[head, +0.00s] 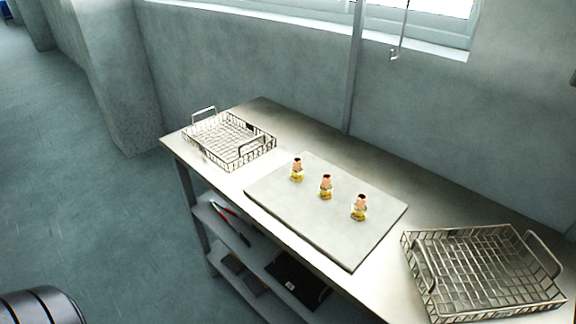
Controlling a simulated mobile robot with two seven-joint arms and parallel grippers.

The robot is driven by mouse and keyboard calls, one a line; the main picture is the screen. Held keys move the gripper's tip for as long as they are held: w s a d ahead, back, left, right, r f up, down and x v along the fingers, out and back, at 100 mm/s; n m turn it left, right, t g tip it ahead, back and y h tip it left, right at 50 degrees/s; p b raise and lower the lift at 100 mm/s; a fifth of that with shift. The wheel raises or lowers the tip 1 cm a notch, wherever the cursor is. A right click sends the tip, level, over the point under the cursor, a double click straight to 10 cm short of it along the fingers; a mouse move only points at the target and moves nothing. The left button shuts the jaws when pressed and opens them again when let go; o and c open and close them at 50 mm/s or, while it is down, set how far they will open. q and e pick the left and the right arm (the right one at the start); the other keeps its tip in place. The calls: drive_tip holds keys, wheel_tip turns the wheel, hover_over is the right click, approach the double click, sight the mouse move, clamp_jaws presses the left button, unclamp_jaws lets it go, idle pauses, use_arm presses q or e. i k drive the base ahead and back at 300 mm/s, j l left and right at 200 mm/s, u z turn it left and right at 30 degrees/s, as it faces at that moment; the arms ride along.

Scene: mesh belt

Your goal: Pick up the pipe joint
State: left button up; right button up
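Three pipe joints stand upright in a row on a grey board on the table in the head view. Each has a copper-coloured top and a yellow, brass-like lower part. One is at the back left (297,169), one in the middle (326,187), and one at the front right (360,207). The three stand apart from each other. No gripper shows in the view, so neither is near the pipe joints. A dark rounded part of mine shows at the bottom left corner.
The grey board (284,208) lies mid-table. A wire basket (229,140) stands at the table's left end, and a larger wire basket (483,270) at the right end. Both look empty. Lower shelves (246,258) hold a red-handled tool and dark flat items. A wall runs behind.

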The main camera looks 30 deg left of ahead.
sight(297, 175)
drive_tip(key=j+z, duration=0.35)
drive_tip(key=j, duration=3)
